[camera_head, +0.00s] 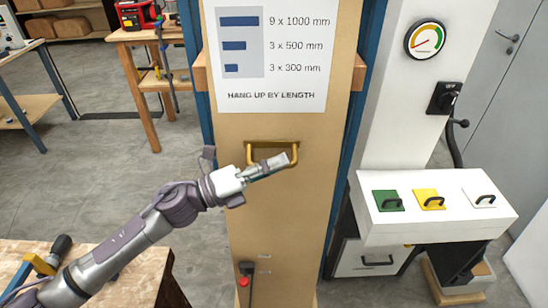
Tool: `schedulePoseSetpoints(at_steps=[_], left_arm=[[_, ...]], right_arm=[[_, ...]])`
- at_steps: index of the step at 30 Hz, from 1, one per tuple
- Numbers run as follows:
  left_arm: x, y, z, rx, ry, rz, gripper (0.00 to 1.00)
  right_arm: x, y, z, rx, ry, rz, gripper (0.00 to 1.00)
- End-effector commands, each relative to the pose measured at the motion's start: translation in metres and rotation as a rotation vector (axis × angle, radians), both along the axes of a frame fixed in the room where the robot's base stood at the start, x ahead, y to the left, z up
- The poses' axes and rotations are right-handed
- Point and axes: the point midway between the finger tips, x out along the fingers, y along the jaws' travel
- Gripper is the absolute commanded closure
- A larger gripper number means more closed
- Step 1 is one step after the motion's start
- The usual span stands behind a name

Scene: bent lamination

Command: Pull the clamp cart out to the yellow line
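The clamp cart (280,215) shows as a tall, narrow wooden front panel in the middle of the head view, standing between blue uprights. It bears a yellow pull handle (258,145) below a white sign (290,60) about hanging up by length. My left gripper (285,162) comes in from the lower left and lies across the handle's lower right part. Whether its fingers are around the bar or only in front of it, and how far they are closed, I cannot tell. My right gripper is not in view. No yellow floor line shows.
At right stands a white console (437,228) with green, yellow and white handled plates, near a gauge (425,39). A workbench top (100,258) with a clamp lies at lower left. A wooden stand (137,75) is behind. Grey floor (110,180) is open left of the cart.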

Motion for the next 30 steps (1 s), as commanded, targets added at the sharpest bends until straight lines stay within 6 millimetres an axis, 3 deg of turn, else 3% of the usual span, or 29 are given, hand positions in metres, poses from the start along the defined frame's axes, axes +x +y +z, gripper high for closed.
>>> schedulePoseSetpoints(at_steps=[1,4,5,20,23,30], left_arm=[[0.001,0.001,-0.001,0.002,0.001,0.005,0.8],[0.003,0.001,0.0,0.001,0.0,0.008,0.63],[0.003,0.001,0.0,0.001,0.0,0.008,0.62],[0.006,0.007,0.002,-0.001,-0.003,0.021,0.62],[0.002,0.017,-0.002,0.0,0.0,0.022,0.62],[-0.017,0.062,-0.014,0.003,0.003,0.017,0.62]], right_arm=[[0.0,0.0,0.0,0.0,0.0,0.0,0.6],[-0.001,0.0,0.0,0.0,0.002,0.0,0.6],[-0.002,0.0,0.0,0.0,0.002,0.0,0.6],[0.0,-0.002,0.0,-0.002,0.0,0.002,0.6],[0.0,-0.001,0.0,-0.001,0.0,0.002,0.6],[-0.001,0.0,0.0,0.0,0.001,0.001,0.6]])
